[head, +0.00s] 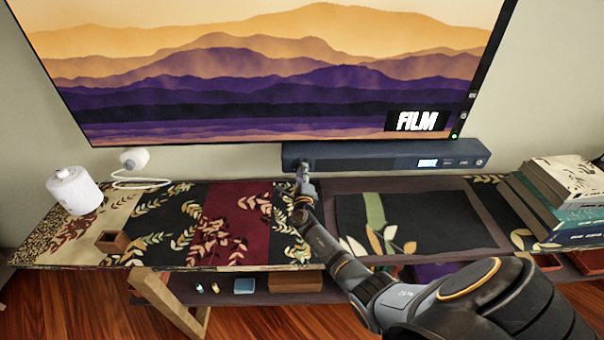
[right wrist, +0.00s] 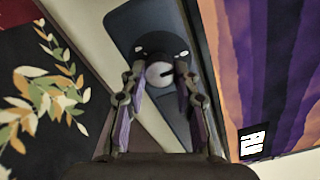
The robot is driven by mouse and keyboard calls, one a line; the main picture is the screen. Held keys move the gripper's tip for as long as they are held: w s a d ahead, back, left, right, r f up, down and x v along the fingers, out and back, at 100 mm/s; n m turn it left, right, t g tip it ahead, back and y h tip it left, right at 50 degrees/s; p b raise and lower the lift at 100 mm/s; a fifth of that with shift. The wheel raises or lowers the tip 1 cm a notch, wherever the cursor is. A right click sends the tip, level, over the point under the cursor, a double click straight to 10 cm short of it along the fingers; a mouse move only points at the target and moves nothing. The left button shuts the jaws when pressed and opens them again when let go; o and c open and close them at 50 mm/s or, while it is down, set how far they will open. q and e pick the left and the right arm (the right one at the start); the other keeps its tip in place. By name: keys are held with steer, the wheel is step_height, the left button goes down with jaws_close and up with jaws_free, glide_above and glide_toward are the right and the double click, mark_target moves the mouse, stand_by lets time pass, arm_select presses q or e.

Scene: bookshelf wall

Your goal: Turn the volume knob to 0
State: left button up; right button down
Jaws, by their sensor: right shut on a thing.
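A dark soundbar (head: 370,154) lies along the back of the console below the screen, with a small lit display (head: 428,163) toward its right end. My right gripper (head: 304,167) reaches its left end. In the right wrist view, my right gripper (right wrist: 160,80) has its two fingers on either side of a round, pale volume knob (right wrist: 159,72) with a dark line mark. The gripper is shut on the knob. The numbers on the display are too small to read. In the head view the knob is hidden by the gripper. My left gripper is out of view.
A screen (head: 270,75) hangs just above the soundbar. A stack of books (head: 560,200) stands at the right. A white canister (head: 73,190), a white corded device (head: 135,160) and a small wooden box (head: 113,241) sit at the left. The middle console top is clear.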

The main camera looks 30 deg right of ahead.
steer(key=shift+f, duration=0.15)
steer(key=c, duration=1)
jaws_free()
steer(key=v, duration=1.2)
steer(key=shift+s, duration=0.1)
